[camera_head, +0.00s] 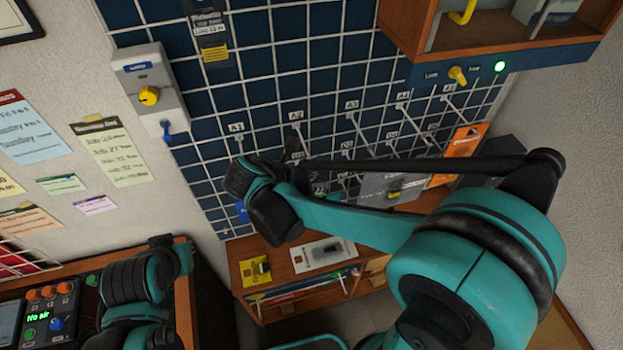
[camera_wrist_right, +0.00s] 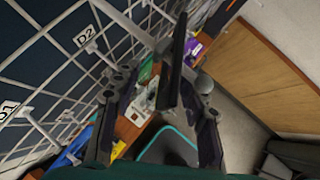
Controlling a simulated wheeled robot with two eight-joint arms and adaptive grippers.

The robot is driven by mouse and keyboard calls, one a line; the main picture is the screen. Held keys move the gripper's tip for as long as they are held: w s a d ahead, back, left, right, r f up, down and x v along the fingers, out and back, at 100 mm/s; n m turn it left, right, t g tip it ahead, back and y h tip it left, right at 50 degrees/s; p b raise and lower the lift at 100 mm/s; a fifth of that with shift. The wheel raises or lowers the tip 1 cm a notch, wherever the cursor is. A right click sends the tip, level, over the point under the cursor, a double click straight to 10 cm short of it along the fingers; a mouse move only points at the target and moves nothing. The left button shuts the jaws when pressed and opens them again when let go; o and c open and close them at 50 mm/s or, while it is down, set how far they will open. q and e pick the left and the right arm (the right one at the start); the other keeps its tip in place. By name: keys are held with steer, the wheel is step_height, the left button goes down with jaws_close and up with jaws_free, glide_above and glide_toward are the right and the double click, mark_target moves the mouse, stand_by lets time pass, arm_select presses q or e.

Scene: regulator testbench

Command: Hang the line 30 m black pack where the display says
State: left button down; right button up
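My right gripper (camera_head: 293,150) is at the wall grid, close to the hooks marked A1 (camera_head: 236,128) and A2 (camera_head: 296,116). In the right wrist view its two fingers (camera_wrist_right: 158,105) stand apart. A thin black flat thing (camera_wrist_right: 173,62), seen edge-on, is between them; it may be the black pack, but no label shows. I cannot see clear finger contact on it. My left arm is at the lower left in the head view, and its fingers cannot be made out. A small screen (camera_head: 38,317) at the lower left shows green text, apparently "No air".
The grid (camera_head: 285,60) carries several long hooks. An orange pack (camera_head: 465,142) and a grey pack (camera_head: 383,186) are at its right. A wooden cabinet (camera_head: 405,25) overhangs the upper right. A low shelf (camera_head: 285,262) with packs stands below. A regulator box (camera_head: 148,92) is on the left.

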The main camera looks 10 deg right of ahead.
steer(key=v, duration=1.2)
